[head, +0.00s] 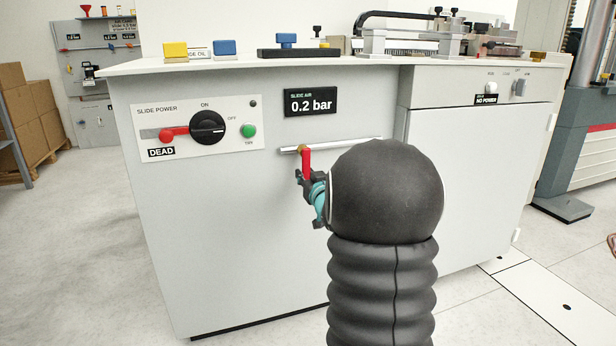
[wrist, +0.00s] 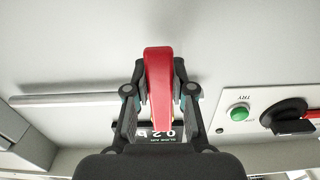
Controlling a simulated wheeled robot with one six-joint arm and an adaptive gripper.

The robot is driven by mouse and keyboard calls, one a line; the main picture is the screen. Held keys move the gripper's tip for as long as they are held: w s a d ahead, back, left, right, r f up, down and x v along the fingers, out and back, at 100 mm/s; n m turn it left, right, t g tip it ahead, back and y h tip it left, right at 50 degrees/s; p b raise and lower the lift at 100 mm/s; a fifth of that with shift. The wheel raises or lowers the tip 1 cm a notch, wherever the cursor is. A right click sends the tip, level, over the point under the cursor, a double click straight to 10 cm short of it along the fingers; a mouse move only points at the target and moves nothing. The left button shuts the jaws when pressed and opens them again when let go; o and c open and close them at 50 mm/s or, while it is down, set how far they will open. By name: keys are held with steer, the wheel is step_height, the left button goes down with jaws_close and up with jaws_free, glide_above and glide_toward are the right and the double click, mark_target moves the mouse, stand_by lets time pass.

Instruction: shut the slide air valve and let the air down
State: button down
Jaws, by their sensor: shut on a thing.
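The slide air valve's red lever (head: 306,163) hangs down from a brass pivot (head: 301,149) on a short horizontal pipe (head: 340,144) on the cabinet front. The lever stands across the pipe. My gripper (head: 308,180) is at the lever's lower part, its fingers closed on it. In the wrist view, which is upside down, the red lever (wrist: 158,85) lies between the two fingers of my gripper (wrist: 160,92). The slide air display (head: 310,101) above the pipe reads 0.2 bar. My arm hides part of the pipe's surroundings.
The slide power panel (head: 200,129) at the left has a black rotary switch (head: 207,127), a red lever over a DEAD label (head: 161,152) and a green button (head: 249,131). Fixtures crowd the bench top (head: 230,64). A grey column (head: 585,115) stands right. Floor at left is clear.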

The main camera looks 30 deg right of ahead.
steer(key=c, duration=1)
jaws_free()
steer(key=shift+w+a, duration=0.1)
steer(key=shift+w, duration=0.05)
steer(key=shift+o, duration=0.2)
steer(key=shift+s, duration=0.65)
steer(key=v, duration=1)
steer(key=shift+s, duration=0.4)
steer(key=shift+a, duration=0.1)
